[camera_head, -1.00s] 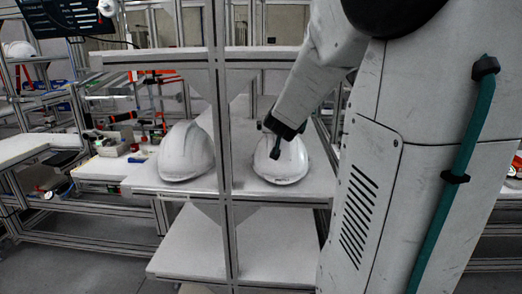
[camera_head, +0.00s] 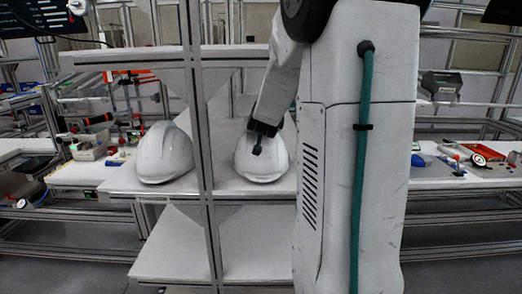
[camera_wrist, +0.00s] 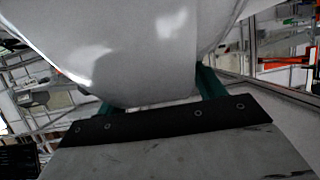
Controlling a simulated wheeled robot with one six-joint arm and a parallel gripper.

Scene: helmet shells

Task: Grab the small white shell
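Two white shells rest on the middle shelf in the head view. The right shell (camera_head: 272,167) looks slightly smaller than the left shell (camera_head: 162,155). My gripper (camera_head: 257,149) is at the front of the right shell, overlapping it in the picture. In the wrist view, the white shell (camera_wrist: 150,55) fills the upper middle. The teal fingers of my gripper (camera_wrist: 157,98) stand wide apart, one on each side of its lower edge. The shell hides parts of the fingers, and contact cannot be made out.
An upright metal post (camera_head: 200,150) stands between the shells. A shelf board (camera_head: 125,56) runs above them and a lower shelf board (camera_head: 175,255) below. Benches with tools and small parts stand to the left and right (camera_head: 450,178).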

